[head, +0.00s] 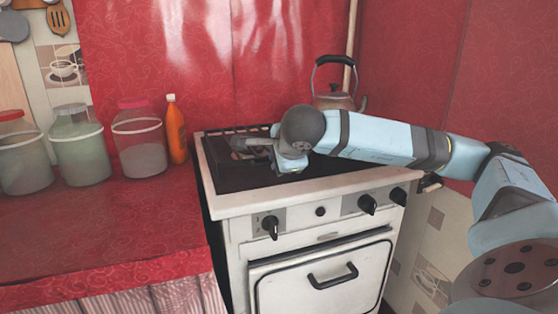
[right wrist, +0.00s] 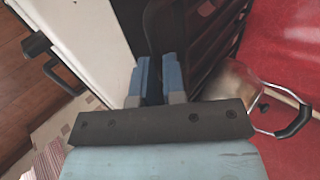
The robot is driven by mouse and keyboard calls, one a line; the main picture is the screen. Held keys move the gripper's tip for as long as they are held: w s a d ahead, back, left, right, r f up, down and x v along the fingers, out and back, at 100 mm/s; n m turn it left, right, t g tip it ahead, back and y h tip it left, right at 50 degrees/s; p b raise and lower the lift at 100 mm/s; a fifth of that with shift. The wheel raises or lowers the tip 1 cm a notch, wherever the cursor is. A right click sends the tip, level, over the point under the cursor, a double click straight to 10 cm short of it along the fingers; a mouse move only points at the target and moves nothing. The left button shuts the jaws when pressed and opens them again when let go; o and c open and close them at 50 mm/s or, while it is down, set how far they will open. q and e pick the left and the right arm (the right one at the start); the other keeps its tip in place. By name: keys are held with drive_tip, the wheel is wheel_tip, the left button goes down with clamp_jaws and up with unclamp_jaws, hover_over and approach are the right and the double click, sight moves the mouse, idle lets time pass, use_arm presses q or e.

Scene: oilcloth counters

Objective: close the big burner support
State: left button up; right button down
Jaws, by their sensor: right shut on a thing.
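The stove (head: 310,203) is white with a dark cooktop. A dark slatted burner support (head: 224,132) shows along the back left of the cooktop. My right gripper (head: 248,143) reaches across the cooktop from the right, low over its left part. In the right wrist view, the blue fingers of my right gripper (right wrist: 157,78) are shut on a thin dark bar (right wrist: 152,30), which looks like part of the burner support. Its slats (right wrist: 198,55) show beside the fingers. My forearm hides much of the cooktop's right side. My left gripper is not in view.
A kettle (head: 335,101) stands at the back right of the stove, behind my arm; it also shows in the right wrist view (right wrist: 240,85). Jars (head: 80,150) and an orange bottle (head: 176,132) stand on the red counter (head: 110,225) to the left. Knobs (head: 367,204) line the stove front.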

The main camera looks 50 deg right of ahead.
drive_tip(key=c, duration=1.2)
unclamp_jaws()
drive_tip(key=shift+s+r, duration=0.1)
use_arm(q)
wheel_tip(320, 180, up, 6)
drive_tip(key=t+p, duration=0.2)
drive_tip(key=p, duration=0.2)
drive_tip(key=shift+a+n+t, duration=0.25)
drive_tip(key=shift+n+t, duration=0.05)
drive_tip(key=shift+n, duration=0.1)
use_arm(e)
drive_tip(key=v, duration=1.3)
drive_tip(key=shift+s+a+r, duration=0.15)
drive_tip(key=shift+s+r, duration=0.1)
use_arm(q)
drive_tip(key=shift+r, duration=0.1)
